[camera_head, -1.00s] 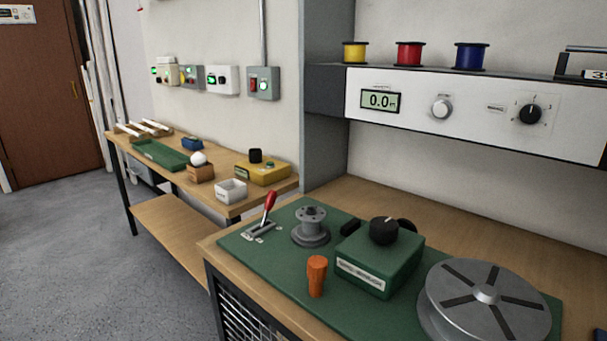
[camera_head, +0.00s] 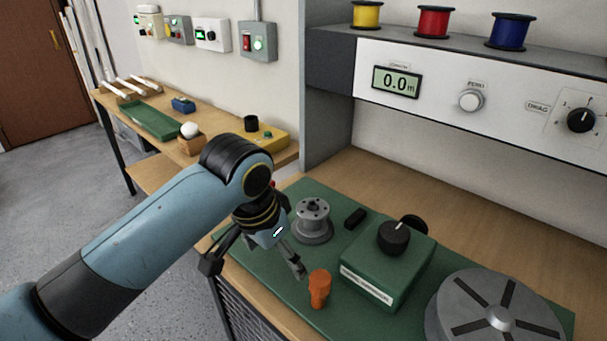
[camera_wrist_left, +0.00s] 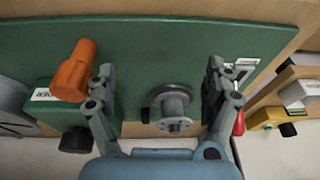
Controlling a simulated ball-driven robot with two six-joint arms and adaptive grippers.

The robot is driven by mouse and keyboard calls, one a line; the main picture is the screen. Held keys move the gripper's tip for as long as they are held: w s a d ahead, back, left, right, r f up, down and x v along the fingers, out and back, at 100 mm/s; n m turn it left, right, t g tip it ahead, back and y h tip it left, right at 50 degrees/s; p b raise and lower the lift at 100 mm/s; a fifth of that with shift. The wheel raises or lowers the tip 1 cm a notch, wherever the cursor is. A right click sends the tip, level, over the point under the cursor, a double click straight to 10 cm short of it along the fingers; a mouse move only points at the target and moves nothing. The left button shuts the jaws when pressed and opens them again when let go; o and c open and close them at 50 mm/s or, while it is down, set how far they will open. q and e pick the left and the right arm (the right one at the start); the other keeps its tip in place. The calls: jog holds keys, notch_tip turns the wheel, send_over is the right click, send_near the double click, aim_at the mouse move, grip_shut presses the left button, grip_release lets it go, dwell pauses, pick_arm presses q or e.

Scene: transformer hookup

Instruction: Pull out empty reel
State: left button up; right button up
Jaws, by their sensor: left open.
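A small grey reel (camera_head: 313,215) with a flanged base stands upright on the green mat (camera_head: 340,323). No wire shows on it. It also shows in the left wrist view (camera_wrist_left: 175,103), between my fingers and apart from both. My left gripper (camera_head: 254,266) is open and empty, just left of and nearer than the small reel in the head view. In the left wrist view the open jaws (camera_wrist_left: 160,72) span the reel's width. A large grey reel (camera_head: 495,312) lies flat at the right of the mat. My right gripper is not in view.
An orange peg-like handle (camera_head: 319,288) stands close to my left gripper. A green box (camera_head: 388,265) with a black knob is right of it. The red lever (camera_wrist_left: 239,122) is beside a finger. The metering panel (camera_head: 470,100) hangs behind.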

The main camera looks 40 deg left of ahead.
pick_arm(q)
notch_tip(320, 180, up, 8)
send_over(311, 208)
jog(key=s, duration=0.2)
jog(key=shift+s+a+f+p, duration=0.1)
jog(key=shift+a+f+p, duration=0.1)
jog(key=shift+p, duration=0.15)
jog(key=shift+w+r, duration=0.15)
jog(key=shift+w, duration=0.1)
jog(key=x, duration=1)
jog(key=shift+d+f+b, duration=0.25)
jog(key=shift+f+b, duration=0.05)
jog(key=shift+b, duration=0.1)
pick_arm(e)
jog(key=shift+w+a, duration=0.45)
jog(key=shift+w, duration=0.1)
pick_arm(q)
jog(key=shift+c, duration=0.4)
jog(key=shift+s, duration=0.1)
jog(key=c, duration=1.3)
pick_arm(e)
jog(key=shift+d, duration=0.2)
pick_arm(q)
jog(key=o, duration=0.6)
jog(key=c, duration=0.8)
jog(key=shift+o, duration=0.2)
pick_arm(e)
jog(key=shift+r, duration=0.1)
